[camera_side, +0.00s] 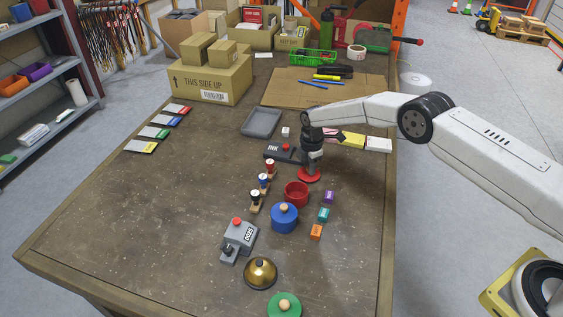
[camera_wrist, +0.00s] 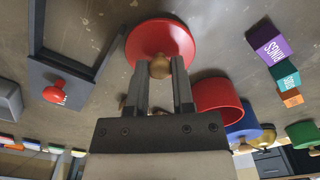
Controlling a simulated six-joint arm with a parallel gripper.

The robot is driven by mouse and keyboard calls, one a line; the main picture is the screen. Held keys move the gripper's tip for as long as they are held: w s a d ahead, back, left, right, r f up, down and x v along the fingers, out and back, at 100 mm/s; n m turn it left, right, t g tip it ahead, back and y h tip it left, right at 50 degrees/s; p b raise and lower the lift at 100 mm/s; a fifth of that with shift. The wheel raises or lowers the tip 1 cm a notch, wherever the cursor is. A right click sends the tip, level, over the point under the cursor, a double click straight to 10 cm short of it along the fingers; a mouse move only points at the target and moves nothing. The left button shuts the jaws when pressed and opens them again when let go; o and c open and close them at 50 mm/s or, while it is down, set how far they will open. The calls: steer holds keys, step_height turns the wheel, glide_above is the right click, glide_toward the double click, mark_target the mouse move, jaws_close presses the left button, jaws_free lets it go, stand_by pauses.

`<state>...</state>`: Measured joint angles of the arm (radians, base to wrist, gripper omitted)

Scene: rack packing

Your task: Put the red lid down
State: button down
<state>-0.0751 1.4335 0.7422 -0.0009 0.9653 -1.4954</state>
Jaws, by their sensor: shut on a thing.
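The red lid (camera_side: 309,175) is a flat round disc with a wooden knob (camera_wrist: 159,67). My gripper (camera_side: 312,167) points down over it, and its two fingers (camera_wrist: 160,75) are shut on the knob. The lid is level and at or just above the table; I cannot tell whether it touches. The open red pot (camera_side: 296,195) stands just in front of the lid in the side view, with no lid on it. It also shows in the wrist view (camera_wrist: 218,97), right of the fingers.
A blue pot (camera_side: 284,218) with a wooden knob stands in front of the red pot. Purple, teal and orange blocks (camera_side: 323,214) stand to the right.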

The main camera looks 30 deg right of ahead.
steer(key=shift+f, duration=0.1)
steer(key=shift+c, duration=2.4)
jaws_free()
step_height(320, 180, up, 12)
steer(key=shift+r, duration=0.2)
